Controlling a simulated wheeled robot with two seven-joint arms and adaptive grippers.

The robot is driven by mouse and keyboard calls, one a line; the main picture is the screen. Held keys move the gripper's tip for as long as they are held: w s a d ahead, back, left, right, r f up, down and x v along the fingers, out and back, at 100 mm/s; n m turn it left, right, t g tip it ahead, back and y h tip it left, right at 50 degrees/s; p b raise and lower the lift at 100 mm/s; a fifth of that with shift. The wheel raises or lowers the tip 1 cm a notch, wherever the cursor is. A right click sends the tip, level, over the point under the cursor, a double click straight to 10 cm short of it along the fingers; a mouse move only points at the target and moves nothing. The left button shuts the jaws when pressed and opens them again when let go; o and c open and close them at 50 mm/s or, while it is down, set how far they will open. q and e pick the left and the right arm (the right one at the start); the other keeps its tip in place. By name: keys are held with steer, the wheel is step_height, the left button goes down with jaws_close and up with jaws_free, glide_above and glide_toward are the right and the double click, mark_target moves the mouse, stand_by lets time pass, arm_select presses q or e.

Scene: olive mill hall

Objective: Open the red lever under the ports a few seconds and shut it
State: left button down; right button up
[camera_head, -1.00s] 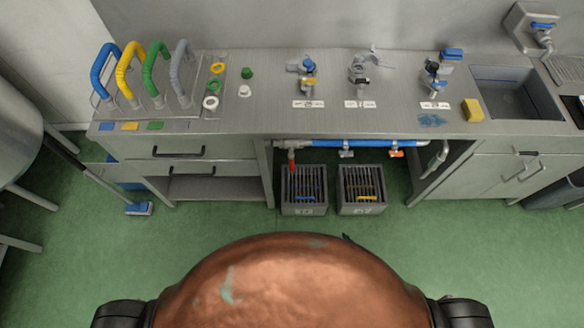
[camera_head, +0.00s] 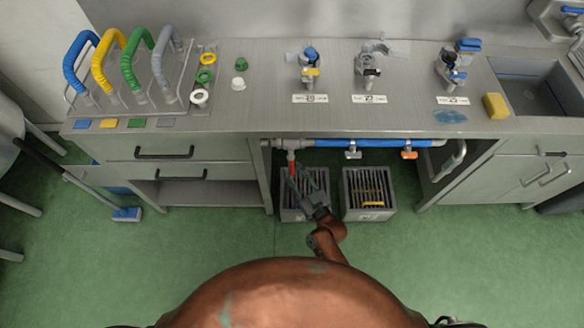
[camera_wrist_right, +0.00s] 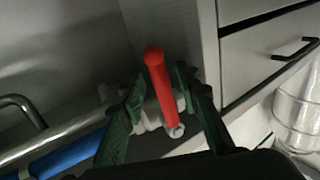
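The red lever (camera_head: 291,160) hangs down at the left end of the pipe under the bench. In the right wrist view the red lever (camera_wrist_right: 159,82) points up in the picture, with its pale valve body at its base. My right gripper (camera_head: 298,178) reaches up to the lever from below. In the right wrist view my right gripper (camera_wrist_right: 160,92) is open, with one green finger on each side of the lever. I see gaps beside the lever; contact is not clear. The ports stand on the bench top: left (camera_head: 309,71), middle (camera_head: 371,66) and right (camera_head: 450,75). My left gripper is out of view.
A blue pipe (camera_head: 380,143) with an orange valve (camera_head: 409,152) runs right of the lever. Two grated crates, left (camera_head: 318,181) and right (camera_head: 390,205), stand on the floor below. A drawer cabinet (camera_head: 200,150) is close on the left. Green floor in front is clear.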

steer(key=shift+x, duration=0.85)
steer(key=shift+c, duration=0.2)
jaws_close()
